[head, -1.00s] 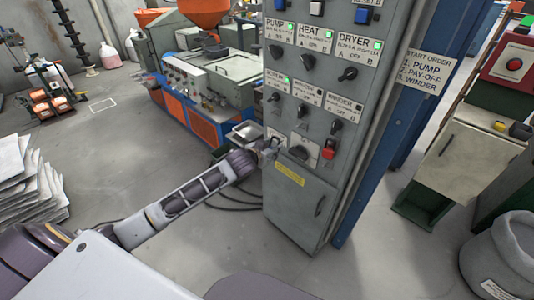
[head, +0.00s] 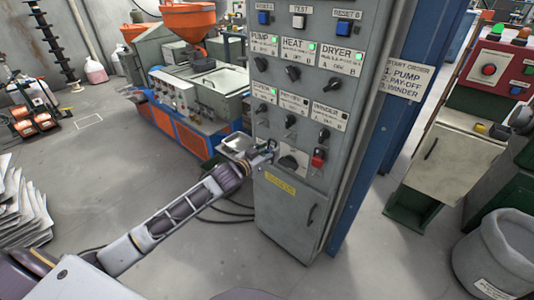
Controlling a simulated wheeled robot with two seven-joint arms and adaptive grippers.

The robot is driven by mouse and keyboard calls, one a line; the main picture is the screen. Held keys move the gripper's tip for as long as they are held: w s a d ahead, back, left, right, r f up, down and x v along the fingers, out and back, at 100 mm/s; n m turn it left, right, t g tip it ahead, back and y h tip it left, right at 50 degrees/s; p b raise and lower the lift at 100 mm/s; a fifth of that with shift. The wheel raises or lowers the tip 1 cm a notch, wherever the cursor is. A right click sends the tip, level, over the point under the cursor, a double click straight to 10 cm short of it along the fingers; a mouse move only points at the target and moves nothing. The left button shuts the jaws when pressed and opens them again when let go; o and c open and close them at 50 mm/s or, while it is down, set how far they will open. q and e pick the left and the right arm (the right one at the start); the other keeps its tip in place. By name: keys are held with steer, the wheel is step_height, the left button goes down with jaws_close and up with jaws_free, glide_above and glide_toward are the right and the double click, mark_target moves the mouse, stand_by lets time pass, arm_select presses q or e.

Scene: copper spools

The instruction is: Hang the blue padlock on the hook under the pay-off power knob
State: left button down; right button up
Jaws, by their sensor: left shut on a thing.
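My left gripper (head: 262,157) is at the lower left of the grey control cabinet's front, below the lower row of knobs. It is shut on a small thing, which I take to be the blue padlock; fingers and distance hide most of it. The pay-off power knob (head: 290,121) is the middle black knob of the lower row, up and right of the gripper. The hook under it is too small to make out. My right gripper is not in view.
The cabinet (head: 285,215) stands upright with a large dark rotary switch (head: 292,160) close right of the gripper. A metal tray (head: 238,143) is just behind the gripper. A blue post (head: 360,190) borders the cabinet's right side. The floor in front is clear.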

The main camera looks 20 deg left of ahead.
arm_select(q)
steer(key=shift+w+f, duration=0.1)
steer(key=shift+w, duration=0.15)
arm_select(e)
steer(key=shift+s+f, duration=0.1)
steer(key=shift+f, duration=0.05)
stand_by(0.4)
arm_select(q)
steer(key=shift+w+d+b, duration=0.2)
steer(key=shift+w+b, duration=0.15)
steer(key=shift+w, duration=0.1)
steer(key=shift+d+b+x, duration=0.25)
steer(key=shift+b+x, duration=0.65)
steer(key=shift+x, duration=1.05)
steer(key=shift+d+b+x, duration=0.2)
steer(key=shift+b+x, duration=0.65)
steer(key=shift+x, duration=1.1)
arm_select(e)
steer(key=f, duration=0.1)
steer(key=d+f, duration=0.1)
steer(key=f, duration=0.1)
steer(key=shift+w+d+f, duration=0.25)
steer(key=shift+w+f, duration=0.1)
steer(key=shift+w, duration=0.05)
arm_select(q)
steer(key=shift+w, duration=0.1)
steer(key=shift+f, duration=0.1)
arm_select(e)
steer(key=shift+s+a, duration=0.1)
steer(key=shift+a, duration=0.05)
